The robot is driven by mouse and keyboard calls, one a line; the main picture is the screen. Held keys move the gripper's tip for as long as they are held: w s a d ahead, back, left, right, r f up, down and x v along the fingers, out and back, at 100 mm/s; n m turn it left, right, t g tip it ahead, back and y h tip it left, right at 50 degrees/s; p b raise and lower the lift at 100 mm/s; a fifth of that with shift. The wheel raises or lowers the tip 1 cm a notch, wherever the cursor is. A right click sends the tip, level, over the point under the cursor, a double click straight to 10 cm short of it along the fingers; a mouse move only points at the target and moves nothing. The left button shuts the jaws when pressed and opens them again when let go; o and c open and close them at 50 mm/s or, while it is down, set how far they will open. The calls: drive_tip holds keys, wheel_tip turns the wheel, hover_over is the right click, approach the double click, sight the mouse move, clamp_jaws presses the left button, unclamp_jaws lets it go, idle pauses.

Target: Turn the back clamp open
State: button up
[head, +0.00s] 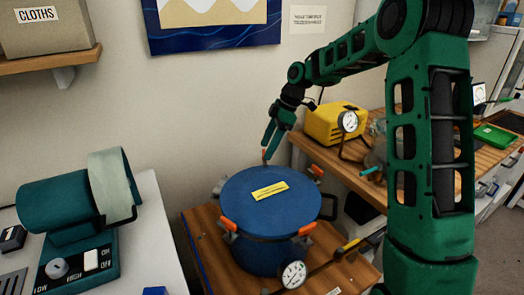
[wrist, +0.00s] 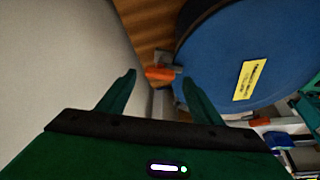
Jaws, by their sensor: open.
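A blue pressure pot (head: 245,205) with a flat lid and a yellow label stands on a wooden surface. The back clamp (head: 264,155) has an orange handle at the pot's far rim, partly covered by my gripper (head: 267,147) in the head view. In the wrist view the same clamp (wrist: 160,73) lies between the two open fingertips of my gripper (wrist: 160,78), and the blue lid (wrist: 250,50) fills the upper right. I cannot tell whether a finger touches the clamp.
Other orange-handled clamps sit at the front left (head: 228,224), front right (head: 307,229) and right (head: 316,171) of the rim. A round gauge (head: 292,273) is at the pot's front. A wall is close behind. A yellow box (head: 335,122) stands on the bench at right.

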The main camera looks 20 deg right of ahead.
drive_tip(key=shift+x, duration=0.8)
drive_tip(key=shift+c, duration=0.3)
